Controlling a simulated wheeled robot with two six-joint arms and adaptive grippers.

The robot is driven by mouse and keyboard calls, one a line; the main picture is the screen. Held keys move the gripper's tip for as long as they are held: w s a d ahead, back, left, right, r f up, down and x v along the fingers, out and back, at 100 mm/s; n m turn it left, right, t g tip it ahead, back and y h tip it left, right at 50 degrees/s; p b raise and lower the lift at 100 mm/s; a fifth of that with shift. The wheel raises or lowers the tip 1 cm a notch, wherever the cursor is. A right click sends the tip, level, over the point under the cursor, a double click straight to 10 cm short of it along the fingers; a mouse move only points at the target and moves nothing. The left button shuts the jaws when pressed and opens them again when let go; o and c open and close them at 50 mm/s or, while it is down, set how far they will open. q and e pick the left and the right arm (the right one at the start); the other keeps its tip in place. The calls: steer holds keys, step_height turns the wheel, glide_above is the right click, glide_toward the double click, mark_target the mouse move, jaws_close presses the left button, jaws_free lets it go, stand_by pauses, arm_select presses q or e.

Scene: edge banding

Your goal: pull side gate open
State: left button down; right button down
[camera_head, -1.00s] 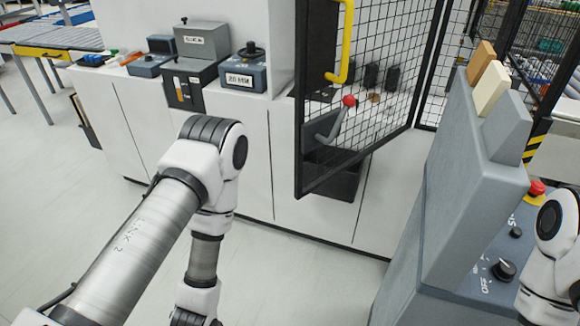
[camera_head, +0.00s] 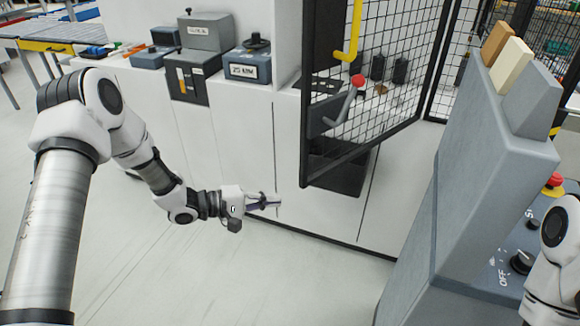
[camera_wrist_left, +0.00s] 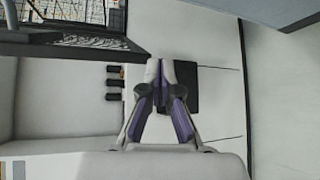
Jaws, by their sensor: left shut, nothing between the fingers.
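The side gate (camera_head: 410,128) is a black frame with wire mesh and a yellow handle (camera_head: 354,35) near its left edge. It stands at an angle in front of the white machine, its lower left corner toward me. My left gripper (camera_head: 276,204) is low in front of the white cabinet panels, left of and below that corner, apart from the gate and handle. Its fingers are shut and empty. In the left wrist view the purple and grey fingers (camera_wrist_left: 163,70) meet at their tips, and a black frame part (camera_wrist_left: 75,45) shows upper left. My right gripper is out of view.
A grey console (camera_head: 470,190) with a red emergency button (camera_head: 553,183) stands at the right. A red-knobbed lever (camera_head: 352,90) and a dark bin (camera_head: 338,170) show behind the gate. Grey control boxes (camera_head: 248,66) line the cabinet top. The floor at lower left is clear.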

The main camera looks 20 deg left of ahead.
arm_select(q)
steer(key=w+a+r+t, duration=0.3)
steer(key=a+r, duration=0.6)
steer(key=r, duration=0.2)
steer(key=w+d+m+p, duration=0.1)
steer(key=w+d+p, duration=0.2)
steer(key=d, duration=0.8)
steer(key=shift+w+h, duration=0.3)
steer(key=shift+w, duration=0.85)
steer(key=shift+w, duration=0.1)
